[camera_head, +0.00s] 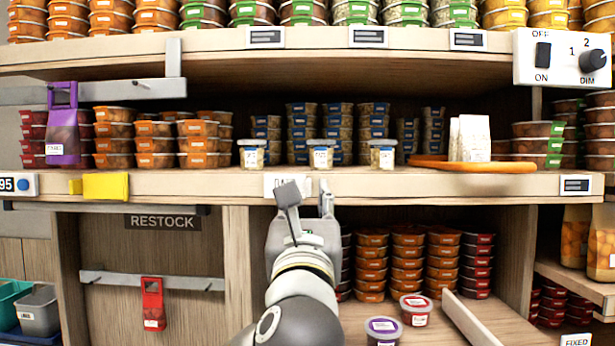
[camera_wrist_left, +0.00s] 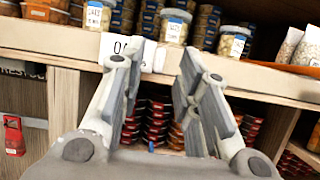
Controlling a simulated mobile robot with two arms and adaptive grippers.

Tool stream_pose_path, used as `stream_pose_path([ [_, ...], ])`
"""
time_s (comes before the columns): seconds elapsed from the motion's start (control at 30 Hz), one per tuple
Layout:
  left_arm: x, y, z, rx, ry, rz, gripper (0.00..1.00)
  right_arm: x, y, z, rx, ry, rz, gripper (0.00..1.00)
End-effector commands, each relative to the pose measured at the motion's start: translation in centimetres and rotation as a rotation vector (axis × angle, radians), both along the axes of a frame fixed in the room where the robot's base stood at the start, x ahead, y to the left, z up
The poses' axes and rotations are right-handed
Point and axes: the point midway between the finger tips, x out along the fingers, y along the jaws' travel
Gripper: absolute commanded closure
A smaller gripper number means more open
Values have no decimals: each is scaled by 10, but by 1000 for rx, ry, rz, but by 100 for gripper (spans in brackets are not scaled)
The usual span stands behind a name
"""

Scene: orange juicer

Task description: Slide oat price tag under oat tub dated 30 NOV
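The white price tag (camera_head: 273,186) is on the front edge of the middle shelf, partly covered by a finger of my left gripper (camera_head: 308,198). In the left wrist view the tag (camera_wrist_left: 112,46) shows the start of dark lettering, the rest hidden behind the left finger. My left gripper is open and empty, its fingers pointing at the shelf edge. Three small white-labelled tubs stand along that edge: left tub (camera_head: 252,155), middle tub (camera_head: 321,155), right tub (camera_head: 382,155). Their dates are too small to read surely. My right gripper is not in view.
Stacked tubs (camera_head: 303,130) fill the shelf behind. An orange tray (camera_head: 505,167) with white packets (camera_head: 470,138) is at right, a yellow block (camera_head: 105,186) at left. A control panel (camera_head: 565,58) is upper right. The shelf edge (camera_head: 430,185) is bare right of my gripper.

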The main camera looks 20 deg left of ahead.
Motion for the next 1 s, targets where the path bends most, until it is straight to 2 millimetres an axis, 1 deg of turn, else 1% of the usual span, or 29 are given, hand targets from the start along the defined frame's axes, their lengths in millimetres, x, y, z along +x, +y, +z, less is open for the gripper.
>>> stream_pose_path([
  [0.03, 9, 3, 7, 0, 3, 4, 70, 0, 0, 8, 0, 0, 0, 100],
  [0.1, 19, 6, 10, -1, 4, 1, 70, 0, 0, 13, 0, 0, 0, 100],
  [0.23, 32, 9, 15, -1, 3, 0, 70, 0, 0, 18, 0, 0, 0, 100],
  [0.4, 39, 11, 16, -2, 2, -2, 70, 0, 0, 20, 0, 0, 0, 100],
  [0.63, 40, 11, 16, -2, 2, -3, 70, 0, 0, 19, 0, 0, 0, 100],
  [0.67, 40, 11, 16, -2, 2, -2, 72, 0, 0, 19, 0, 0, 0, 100],
  [0.87, 39, 11, 16, -2, 1, -2, 98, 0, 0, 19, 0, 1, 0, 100],
  [0.9, 39, 11, 16, -2, 1, -2, 100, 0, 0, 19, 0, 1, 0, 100],
  [1.0, 39, 11, 16, -2, 1, -2, 100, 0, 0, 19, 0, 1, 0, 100],
])
